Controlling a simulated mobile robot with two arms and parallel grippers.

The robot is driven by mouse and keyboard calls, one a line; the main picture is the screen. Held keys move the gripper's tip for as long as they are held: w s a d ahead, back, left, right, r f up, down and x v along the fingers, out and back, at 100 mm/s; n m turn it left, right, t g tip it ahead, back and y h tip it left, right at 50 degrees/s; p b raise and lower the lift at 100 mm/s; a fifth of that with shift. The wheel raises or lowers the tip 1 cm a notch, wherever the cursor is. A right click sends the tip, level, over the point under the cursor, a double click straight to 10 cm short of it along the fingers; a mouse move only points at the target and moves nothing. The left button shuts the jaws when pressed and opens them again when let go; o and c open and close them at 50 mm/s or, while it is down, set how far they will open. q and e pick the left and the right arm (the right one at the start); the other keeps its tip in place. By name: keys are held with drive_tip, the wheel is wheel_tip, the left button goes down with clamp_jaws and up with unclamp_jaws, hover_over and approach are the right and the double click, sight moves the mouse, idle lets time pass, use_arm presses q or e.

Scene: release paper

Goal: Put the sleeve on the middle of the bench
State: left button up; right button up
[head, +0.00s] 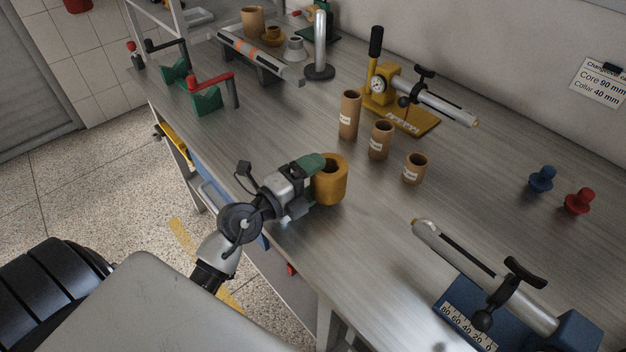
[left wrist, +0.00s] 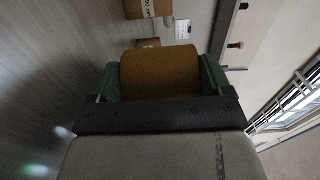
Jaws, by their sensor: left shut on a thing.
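The sleeve (head: 334,187) is a mustard-yellow, thick-walled ring with an open top, upright over the near part of the bench (head: 385,215). My left gripper (head: 316,178) comes from the left and is shut on the sleeve's side. In the left wrist view the sleeve (left wrist: 160,74) sits between two green fingers. I cannot tell whether its base touches the bench. My right gripper is not in view.
Three brown cardboard cores (head: 380,140) stand just behind the sleeve. A yellow gauge stand (head: 402,115) is behind them. A blue measuring fixture (head: 490,310) is at front right, blue (head: 542,179) and red (head: 579,201) plugs at right. Bench left of the cores is clear.

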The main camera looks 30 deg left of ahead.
use_arm(q)
drive_tip(key=shift+f, duration=0.6)
drive_tip(key=o, duration=0.9)
drive_tip(key=shift+f, duration=0.1)
drive_tip(key=v, duration=0.3)
drive_tip(key=b+v, duration=0.1)
drive_tip(key=v, duration=0.3)
drive_tip(key=r+b+v, duration=0.1)
drive_tip(key=v, duration=0.3)
drive_tip(key=shift+s+a+r, duration=0.15)
drive_tip(key=shift+s+r, duration=0.05)
drive_tip(key=shift+s, duration=0.25)
